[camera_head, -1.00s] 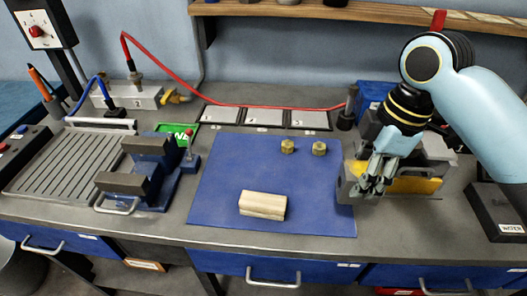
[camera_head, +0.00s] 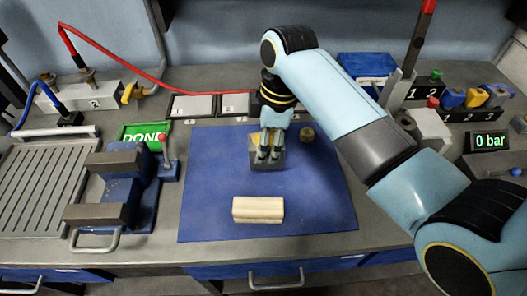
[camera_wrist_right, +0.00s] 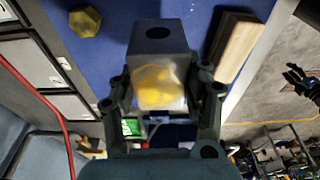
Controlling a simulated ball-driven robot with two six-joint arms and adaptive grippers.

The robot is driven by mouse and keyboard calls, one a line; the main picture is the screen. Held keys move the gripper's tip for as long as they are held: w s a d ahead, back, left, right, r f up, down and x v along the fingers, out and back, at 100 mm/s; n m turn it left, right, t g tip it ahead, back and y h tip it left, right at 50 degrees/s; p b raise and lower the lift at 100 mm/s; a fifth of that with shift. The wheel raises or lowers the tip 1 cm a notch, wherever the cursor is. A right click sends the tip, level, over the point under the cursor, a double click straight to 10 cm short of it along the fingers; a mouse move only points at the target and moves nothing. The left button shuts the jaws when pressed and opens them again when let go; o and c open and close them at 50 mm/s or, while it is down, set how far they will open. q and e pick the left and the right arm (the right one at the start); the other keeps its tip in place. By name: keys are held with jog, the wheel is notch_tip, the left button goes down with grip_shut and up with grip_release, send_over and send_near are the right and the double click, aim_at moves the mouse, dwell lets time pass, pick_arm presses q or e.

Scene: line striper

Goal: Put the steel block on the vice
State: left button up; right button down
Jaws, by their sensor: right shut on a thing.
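My right gripper (camera_head: 268,156) is shut on the steel block (camera_head: 268,166), a grey block held over the blue mat. In the right wrist view the block (camera_wrist_right: 160,37) sits between the fingers, with a dark hole in its grey face and a yellowish patch on another. The vice (camera_head: 151,197) stands to the left, blue with two grey jaws and an open gap between them. A dark claw at the right edge of the wrist view, probably my left gripper (camera_wrist_right: 294,76), is too small to judge.
A pale wooden block (camera_head: 258,210) lies on the blue mat (camera_head: 320,205). A brass hex piece (camera_head: 307,134) is right of the held block. A red-knobbed lever (camera_head: 167,155) and a green DONE sign (camera_head: 143,134) stand by the vice.

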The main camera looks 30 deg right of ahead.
jog(key=shift+w+a+f, duration=0.15)
jog(key=shift+f, duration=0.4)
notch_tip(320, 180, down, 2)
jog(key=shift+f+p, duration=0.2)
jog(key=shift+p, duration=0.15)
jog(key=shift+f, duration=0.3)
pick_arm(q)
jog(key=shift+w+a+r, duration=0.1)
jog(key=shift+w+r, duration=0.05)
jog(key=shift+r, duration=0.2)
pick_arm(e)
jog(key=shift+f, duration=0.15)
jog(key=c, duration=1)
grip_release()
jog(key=shift+f, duration=0.1)
jog(key=o, duration=0.4)
pick_arm(q)
jog(key=shift+w, duration=0.15)
